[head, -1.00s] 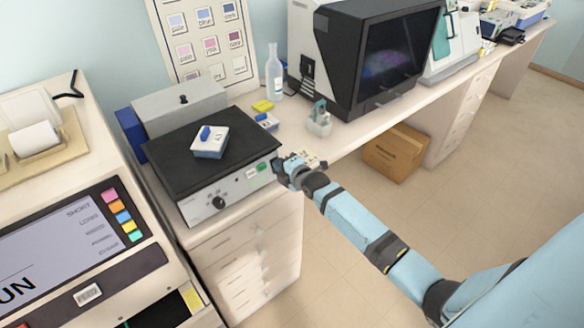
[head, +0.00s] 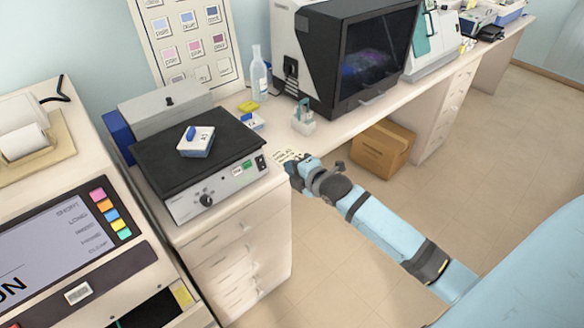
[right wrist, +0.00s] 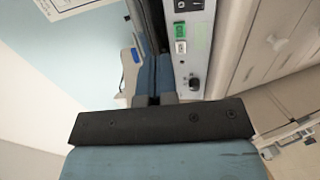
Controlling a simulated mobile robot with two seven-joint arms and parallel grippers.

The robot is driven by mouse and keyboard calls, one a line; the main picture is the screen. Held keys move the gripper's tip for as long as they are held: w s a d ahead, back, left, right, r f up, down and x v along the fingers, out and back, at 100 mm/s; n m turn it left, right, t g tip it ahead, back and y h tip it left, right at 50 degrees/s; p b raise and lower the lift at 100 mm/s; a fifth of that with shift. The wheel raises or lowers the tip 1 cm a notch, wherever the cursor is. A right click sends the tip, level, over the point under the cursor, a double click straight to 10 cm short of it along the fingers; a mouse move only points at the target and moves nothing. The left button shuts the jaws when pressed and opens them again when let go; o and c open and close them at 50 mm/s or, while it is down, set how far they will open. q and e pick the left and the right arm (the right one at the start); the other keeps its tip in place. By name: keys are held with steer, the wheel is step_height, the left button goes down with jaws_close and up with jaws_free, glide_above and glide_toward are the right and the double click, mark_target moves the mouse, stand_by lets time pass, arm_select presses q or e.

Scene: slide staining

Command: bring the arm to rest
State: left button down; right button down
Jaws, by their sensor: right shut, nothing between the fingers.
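My right gripper (head: 297,172) is at the front edge of the counter, just right of the hot plate's front corner, with my blue arm reaching in from the lower right. In the right wrist view its two fingers (right wrist: 157,75) lie together, shut with nothing between them. They point toward the hot plate (right wrist: 196,60), whose front panel with switches and a knob shows beside them. My left gripper is not in view.
The hot plate (head: 230,180) bears a white and blue block (head: 197,146). A bottle (head: 259,75), a small caddy (head: 303,122) and a large monitor unit (head: 375,60) stand along the counter. A cardboard box (head: 383,150) sits below. The floor (head: 500,140) at right is clear.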

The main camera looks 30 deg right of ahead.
steer(key=shift+w, duration=0.15)
steer(key=s+a+f+m+g, duration=0.1)
steer(key=s+a+f+m, duration=0.4)
steer(key=s, duration=0.4)
steer(key=s+a+f+m+g, duration=0.1)
steer(key=s+a+f+m, duration=0.4)
steer(key=s, duration=0.4)
steer(key=s+a+f+m+g+y, duration=0.1)
steer(key=s+a+f+m, duration=0.4)
steer(key=s, duration=0.4)
steer(key=shift+f+m+g, duration=0.35)
steer(key=shift+m+g, duration=0.05)
steer(key=shift+m, duration=0.3)
